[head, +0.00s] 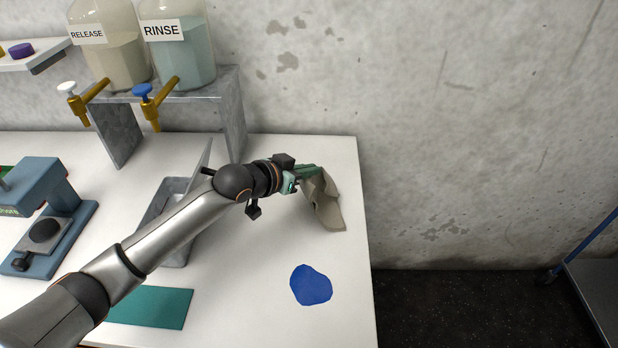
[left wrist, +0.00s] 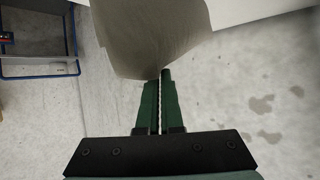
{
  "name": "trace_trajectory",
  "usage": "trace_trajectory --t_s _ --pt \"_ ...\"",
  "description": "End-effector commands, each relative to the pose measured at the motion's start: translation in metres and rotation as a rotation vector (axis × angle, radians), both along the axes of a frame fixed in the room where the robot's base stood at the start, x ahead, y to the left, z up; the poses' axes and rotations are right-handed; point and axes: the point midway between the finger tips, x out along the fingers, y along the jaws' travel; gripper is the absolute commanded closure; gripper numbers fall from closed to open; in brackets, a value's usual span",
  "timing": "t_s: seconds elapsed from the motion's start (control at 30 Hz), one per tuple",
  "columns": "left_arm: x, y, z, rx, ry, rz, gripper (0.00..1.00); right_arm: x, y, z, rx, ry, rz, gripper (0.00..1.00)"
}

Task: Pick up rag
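The rag (head: 324,203) is a grey-brown cloth hanging from my left gripper (head: 310,171) above the right end of the white table in the head view. In the left wrist view, the rag (left wrist: 155,38) fills the top middle, and the green fingers of my left gripper (left wrist: 161,78) are closed together at its edge. The fingers pinch the cloth. Its lower end drapes down, and I cannot tell whether it touches the table. My right gripper is in neither view.
A blue patch (head: 311,285) and a teal mat (head: 151,308) lie on the white table (head: 255,322). A metal tray (head: 155,207) is partly behind my left arm. RELEASE (head: 112,52) and RINSE (head: 180,55) jars stand on a metal stand. A blue-grey press (head: 48,215) is at left.

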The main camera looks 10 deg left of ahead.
Motion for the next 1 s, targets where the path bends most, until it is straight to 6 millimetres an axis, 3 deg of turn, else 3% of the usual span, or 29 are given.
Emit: trace_trajectory --t_s 0.27,0.53,0.83,1.0 --pt "0.001 0.0 0.006 0.0 -0.003 0.0 1.0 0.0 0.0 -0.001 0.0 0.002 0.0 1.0" --pt "0.001 0.0 0.068 -0.002 -0.006 0.0 1.0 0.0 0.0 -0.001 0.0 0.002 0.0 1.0" --pt "0.001 0.0 0.102 -0.001 -0.004 0.0 1.0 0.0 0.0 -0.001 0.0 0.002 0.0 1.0" --pt "0.001 0.0 0.143 -0.002 -0.009 0.0 1.0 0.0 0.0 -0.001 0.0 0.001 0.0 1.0"
